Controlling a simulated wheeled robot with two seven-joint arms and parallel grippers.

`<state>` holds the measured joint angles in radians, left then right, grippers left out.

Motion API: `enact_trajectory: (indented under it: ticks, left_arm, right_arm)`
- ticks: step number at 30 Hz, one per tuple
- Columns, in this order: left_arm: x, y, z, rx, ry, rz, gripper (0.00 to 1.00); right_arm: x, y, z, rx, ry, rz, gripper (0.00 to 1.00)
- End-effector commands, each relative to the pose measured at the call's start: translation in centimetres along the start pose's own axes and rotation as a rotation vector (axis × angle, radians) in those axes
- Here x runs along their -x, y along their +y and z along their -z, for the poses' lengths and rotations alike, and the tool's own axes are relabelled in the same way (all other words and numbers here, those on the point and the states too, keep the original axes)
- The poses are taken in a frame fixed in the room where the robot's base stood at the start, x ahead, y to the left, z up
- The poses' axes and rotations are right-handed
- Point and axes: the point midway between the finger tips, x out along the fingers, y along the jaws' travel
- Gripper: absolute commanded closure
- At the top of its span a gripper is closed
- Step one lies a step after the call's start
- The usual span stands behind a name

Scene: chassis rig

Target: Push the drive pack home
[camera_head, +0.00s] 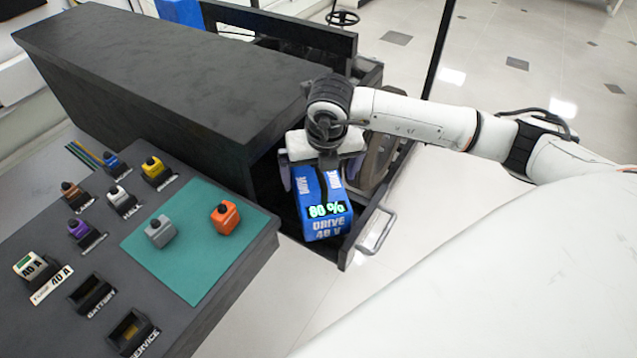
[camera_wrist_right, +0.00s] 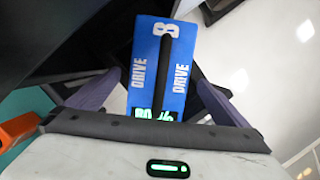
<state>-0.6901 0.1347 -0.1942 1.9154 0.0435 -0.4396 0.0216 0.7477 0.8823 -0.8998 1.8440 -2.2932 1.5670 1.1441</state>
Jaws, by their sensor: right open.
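In the wrist view the gripper (camera_wrist_right: 159,85) is open, with a gap beside each finger. My left gripper is out of view.
The bay's dark side wall and a grey handle (camera_head: 377,231) are just right of the pack. The black chassis cover (camera_head: 175,75) lies behind left. A grey panel (camera_head: 75,335) at left carries several coloured plugs and a teal mat (camera_head: 185,285). Floor at right is clear.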

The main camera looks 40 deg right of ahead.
Motion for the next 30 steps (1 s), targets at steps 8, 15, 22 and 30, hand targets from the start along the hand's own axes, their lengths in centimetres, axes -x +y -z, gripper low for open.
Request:
enact_trajectory:
  ticks: [8, 15, 22, 30]
  left_arm:
    - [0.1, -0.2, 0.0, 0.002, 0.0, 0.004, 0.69]
    - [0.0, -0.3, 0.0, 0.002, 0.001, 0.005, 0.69]
    - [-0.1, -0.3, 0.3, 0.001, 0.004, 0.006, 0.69]
    - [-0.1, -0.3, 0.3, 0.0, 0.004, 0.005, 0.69]
  right_arm:
    - [-2.4, 0.0, 0.0, 0.001, 0.0, -0.002, 0.0]
    - [-2.4, 0.0, 0.1, 0.001, 0.0, -0.002, 0.12]
    - [-2.3, 0.0, 0.0, 0.001, 0.0, -0.002, 0.51]
    - [-2.0, 0.1, -0.3, -0.001, -0.008, -0.006, 0.81]
